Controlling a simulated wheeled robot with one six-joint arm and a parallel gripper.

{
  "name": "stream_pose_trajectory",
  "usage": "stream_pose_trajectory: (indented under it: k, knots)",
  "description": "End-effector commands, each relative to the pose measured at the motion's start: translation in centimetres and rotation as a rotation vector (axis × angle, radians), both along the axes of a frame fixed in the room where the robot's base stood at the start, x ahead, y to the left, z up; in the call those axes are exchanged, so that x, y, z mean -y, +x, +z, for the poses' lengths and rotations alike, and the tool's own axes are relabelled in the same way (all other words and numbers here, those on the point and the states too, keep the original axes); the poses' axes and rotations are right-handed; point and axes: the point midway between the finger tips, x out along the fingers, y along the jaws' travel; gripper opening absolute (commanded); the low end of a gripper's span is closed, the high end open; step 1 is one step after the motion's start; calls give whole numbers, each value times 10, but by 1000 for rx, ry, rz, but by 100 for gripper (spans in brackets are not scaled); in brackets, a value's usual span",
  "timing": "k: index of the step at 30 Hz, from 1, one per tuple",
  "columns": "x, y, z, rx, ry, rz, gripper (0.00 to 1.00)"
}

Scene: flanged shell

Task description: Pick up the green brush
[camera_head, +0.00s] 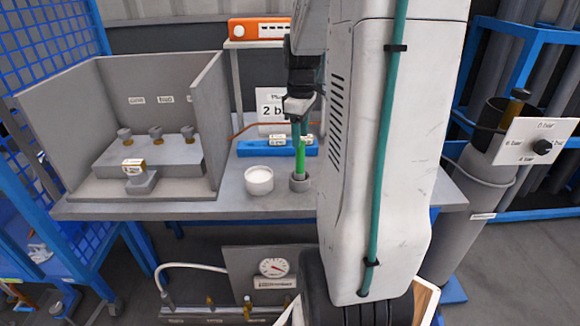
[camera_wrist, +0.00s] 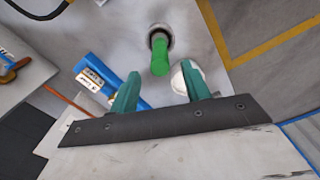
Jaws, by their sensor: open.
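The green brush (camera_head: 300,158) stands upright in a small grey holder (camera_head: 299,183) on the grey bench. In the wrist view the brush (camera_wrist: 160,58) rises from the round holder (camera_wrist: 159,33), just beyond the gap between my fingertips. My gripper (camera_head: 299,132) is open, with its teal fingers pointing down at the upper end of the brush. In the wrist view my gripper (camera_wrist: 161,82) has nothing between its fingers. The brush's lower end is hidden inside the holder.
A white pot (camera_head: 259,181) stands close left of the holder; my right finger partly covers it in the wrist view (camera_wrist: 181,84). A blue labelled block (camera_head: 255,148) lies behind. A grey walled booth (camera_head: 205,125) with several brass-based knobs fills the bench's left.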

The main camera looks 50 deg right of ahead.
Motion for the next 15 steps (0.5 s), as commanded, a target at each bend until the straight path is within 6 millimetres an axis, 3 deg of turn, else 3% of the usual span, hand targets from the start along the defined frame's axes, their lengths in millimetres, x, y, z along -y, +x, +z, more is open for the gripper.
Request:
stream_pose_trajectory:
  k: [15]
  knots:
    - [0, -1, -65, -3, 3, 5, 47]
